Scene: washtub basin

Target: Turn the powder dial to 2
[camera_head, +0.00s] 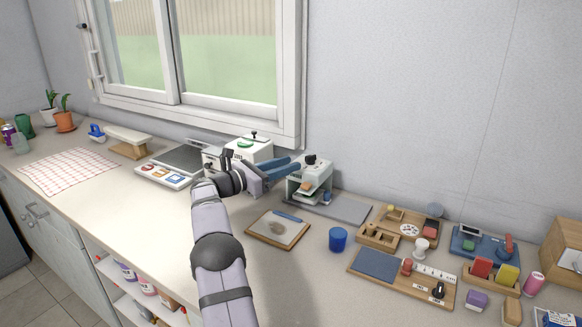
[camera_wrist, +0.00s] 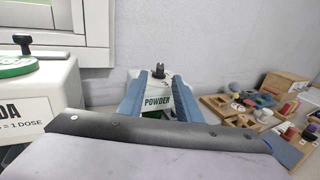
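The white powder dispenser (camera_head: 312,180) stands on the counter under the window's right end. Its label "POWDER" shows in the wrist view (camera_wrist: 157,102). The dark dial knob (camera_head: 311,159) is on top, and it also shows in the wrist view (camera_wrist: 159,71) with what looks like a "3" below it. My gripper (camera_head: 296,165) has blue fingers reaching to the dispenser from the left. In the wrist view the fingers (camera_wrist: 163,80) are apart, with the knob seen between their tips. I cannot tell whether they touch it. The dial's pointer is too small to read.
A white soda dispenser (camera_wrist: 40,105) with a green disc stands close on the left. A scale (camera_head: 180,160) is beyond it. A clipboard (camera_head: 278,230), a blue cup (camera_head: 338,239) and wooden trays (camera_head: 400,232) lie to the front and right.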

